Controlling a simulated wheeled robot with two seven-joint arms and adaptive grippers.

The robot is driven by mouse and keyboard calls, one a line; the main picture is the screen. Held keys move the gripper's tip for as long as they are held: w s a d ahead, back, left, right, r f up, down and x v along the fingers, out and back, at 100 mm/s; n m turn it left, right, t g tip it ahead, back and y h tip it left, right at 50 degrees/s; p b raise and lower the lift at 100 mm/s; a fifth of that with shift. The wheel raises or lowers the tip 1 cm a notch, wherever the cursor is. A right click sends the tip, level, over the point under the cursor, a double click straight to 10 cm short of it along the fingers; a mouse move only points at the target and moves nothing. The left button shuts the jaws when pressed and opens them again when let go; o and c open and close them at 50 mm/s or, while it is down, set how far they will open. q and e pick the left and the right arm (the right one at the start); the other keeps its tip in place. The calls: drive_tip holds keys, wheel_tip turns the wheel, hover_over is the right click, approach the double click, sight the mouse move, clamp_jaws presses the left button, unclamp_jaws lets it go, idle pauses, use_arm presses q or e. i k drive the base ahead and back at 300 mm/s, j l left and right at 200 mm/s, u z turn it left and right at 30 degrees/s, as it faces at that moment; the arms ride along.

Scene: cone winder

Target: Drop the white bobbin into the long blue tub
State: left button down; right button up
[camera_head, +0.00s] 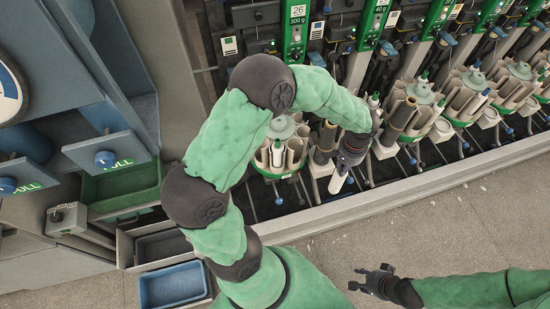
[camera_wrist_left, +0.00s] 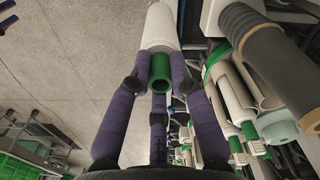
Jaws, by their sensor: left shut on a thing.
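The white bobbin (camera_head: 337,181) is a pale tube in the fingers of my left gripper (camera_head: 351,157), beside the machine row. In the left wrist view, the purple fingers of my left gripper (camera_wrist_left: 160,85) are shut around the green end of the white bobbin (camera_wrist_left: 160,30). A blue tub (camera_head: 174,287) stands at the lower left and looks empty; my arm covers part of its right side. My left gripper is well to the right of and above it in the picture. My right gripper (camera_head: 362,279) is over the floor at the lower right, its fingers apart and empty.
A grey tub (camera_head: 162,246) and a green tub (camera_head: 120,183) stand behind the blue tub. Blue-grey pull drawers (camera_head: 107,150) stick out at the left. Winder units with tube holders (camera_head: 410,105) line the back, behind a metal ledge (camera_head: 430,172). The floor (camera_head: 450,222) is clear.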

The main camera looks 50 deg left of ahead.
sight(175, 290)
drive_tip(key=l+u, duration=0.1)
drive_tip(key=l, duration=0.35)
drive_tip(key=k+l+u, duration=0.1)
drive_tip(key=l, duration=0.35)
drive_tip(key=k+l, duration=0.15)
drive_tip(key=l, duration=0.3)
drive_tip(key=u, duration=3.35)
